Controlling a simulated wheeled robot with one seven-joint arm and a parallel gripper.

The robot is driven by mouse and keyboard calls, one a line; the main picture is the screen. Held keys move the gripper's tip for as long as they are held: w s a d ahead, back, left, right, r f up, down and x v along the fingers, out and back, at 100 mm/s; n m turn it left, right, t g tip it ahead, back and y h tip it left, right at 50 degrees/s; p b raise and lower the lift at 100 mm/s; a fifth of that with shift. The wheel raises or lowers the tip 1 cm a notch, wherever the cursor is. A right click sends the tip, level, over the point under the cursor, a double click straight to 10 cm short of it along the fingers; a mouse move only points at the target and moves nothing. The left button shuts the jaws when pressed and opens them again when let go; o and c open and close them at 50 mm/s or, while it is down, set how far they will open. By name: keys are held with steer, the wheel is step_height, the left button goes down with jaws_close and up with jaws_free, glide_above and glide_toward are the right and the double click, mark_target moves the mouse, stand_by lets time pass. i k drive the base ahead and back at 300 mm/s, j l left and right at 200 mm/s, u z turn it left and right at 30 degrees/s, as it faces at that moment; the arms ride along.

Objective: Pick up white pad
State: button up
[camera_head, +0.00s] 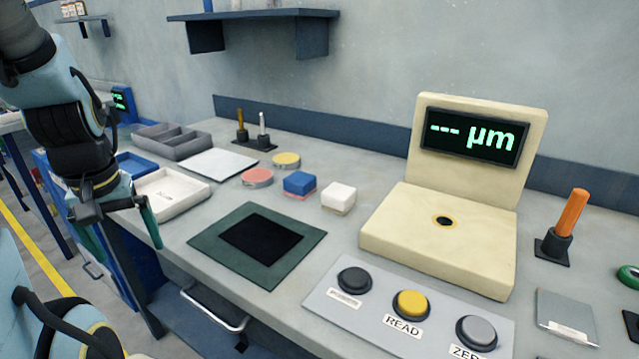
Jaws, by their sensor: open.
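A small white block-shaped pad (338,196) sits on the bench in the middle of the view, just right of a blue block (299,181). A flat white sheet (219,163) lies farther back and left; I cannot tell for certain which of the two is called the white pad. My gripper (121,232) is at the left, by the bench's left front edge, with its green fingers spread wide and nothing between them. It is well apart from both white things.
A dark green mat (213,254) with a black centre lies in front. A cream gauge (400,226) and a button panel (330,306) stand right. A white tray (180,207), a grey divided tray (158,150), pink (257,178) and yellow (286,160) discs, and two upright probes (240,125) are also there.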

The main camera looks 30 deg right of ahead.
mark_target(338, 198)
steer(key=z, duration=1.2)
